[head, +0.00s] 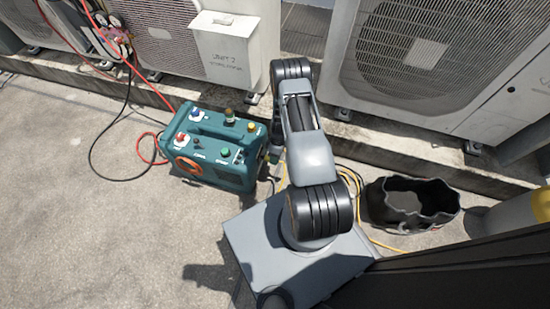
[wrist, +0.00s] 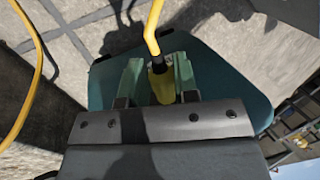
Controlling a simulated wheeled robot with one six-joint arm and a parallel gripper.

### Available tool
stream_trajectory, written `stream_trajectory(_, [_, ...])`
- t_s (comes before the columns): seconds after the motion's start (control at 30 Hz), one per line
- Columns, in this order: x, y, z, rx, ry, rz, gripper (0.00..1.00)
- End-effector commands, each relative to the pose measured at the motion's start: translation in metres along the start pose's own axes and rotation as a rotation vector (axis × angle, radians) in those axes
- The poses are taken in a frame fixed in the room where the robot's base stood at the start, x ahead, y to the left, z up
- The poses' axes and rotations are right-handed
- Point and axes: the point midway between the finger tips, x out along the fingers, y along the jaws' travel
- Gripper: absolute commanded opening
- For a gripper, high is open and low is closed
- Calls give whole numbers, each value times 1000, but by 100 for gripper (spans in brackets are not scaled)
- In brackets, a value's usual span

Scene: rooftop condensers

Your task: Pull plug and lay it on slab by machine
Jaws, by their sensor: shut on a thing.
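The teal machine (head: 212,150) stands on the pale concrete slab (head: 90,225), left of my arm in the head view. Its top has several coloured caps and a handle, with an orange ring on the front. In the wrist view my gripper (wrist: 157,78) is shut on the yellow plug (wrist: 162,86), whose yellow cord rises from it. The teal machine side (wrist: 225,80) lies behind the fingers. I cannot tell whether the plug sits in a socket. In the head view my arm largely hides the gripper and the plug.
Condenser units (head: 425,60) stand along a concrete curb behind. A black open bag (head: 410,205) lies at right, near a yellow cord (head: 352,180). Red and black hoses (head: 125,100) run at left. The slab at front left is clear.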

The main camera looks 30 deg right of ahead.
Motion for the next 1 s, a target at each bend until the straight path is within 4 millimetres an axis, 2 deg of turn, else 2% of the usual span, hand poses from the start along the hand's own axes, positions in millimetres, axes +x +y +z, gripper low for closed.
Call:
stream_trajectory(0.47, [0, 0, 5, 0, 0, 0, 0])
stream_trajectory(1.0, [0, 0, 26, 0, -1, 0, 0])
